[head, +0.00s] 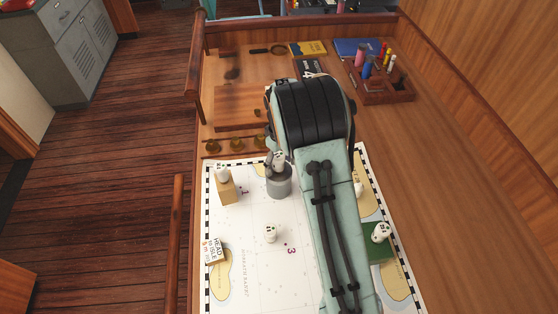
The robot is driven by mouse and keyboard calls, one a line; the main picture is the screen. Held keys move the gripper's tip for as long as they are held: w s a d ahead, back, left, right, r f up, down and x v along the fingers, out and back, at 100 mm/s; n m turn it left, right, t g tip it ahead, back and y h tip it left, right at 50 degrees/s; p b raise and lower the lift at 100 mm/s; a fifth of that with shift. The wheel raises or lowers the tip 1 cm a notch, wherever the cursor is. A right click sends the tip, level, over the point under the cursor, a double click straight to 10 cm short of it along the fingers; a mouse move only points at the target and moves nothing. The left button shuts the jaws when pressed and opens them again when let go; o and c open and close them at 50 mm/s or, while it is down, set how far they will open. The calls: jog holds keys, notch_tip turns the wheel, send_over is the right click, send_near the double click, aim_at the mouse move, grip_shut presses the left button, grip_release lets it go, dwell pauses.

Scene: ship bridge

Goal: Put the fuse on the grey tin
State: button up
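The grey tin (279,187) is a short cylinder standing on the white chart near its top middle. A small white piece with dark spots (280,157), which looks like a fuse, is at the tin's top. My gripper (275,161) is at this piece, its dark fingers close around or beside it. The arm hides much of the gripper, so I cannot tell whether it grips the piece or whether the piece touches the tin. Similar white pieces are on a tan box (228,191), on the chart (271,232) and on a green box (377,249).
Another white piece (358,189) is partly hidden by my arm. A wooden holder with pens (382,90), a blue book (357,48) and a magnifier (268,49) are behind. The desk's right side is clear.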

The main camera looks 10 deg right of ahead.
aim_at(279, 155)
notch_tip(279, 155, up, 11)
jog(key=shift+r, duration=0.2)
jog(key=shift+s+r, duration=0.1)
jog(key=shift+r, duration=0.5)
jog(key=s+d+r+m, duration=0.1)
jog(key=s+r+m, duration=0.3)
jog(key=s, duration=1)
jog(key=s+f+m, duration=0.1)
jog(key=s+f, duration=0.1)
jog(key=s, duration=1.4)
jog(key=shift+d+m+y, duration=0.3)
jog(key=shift+d+y, duration=0.1)
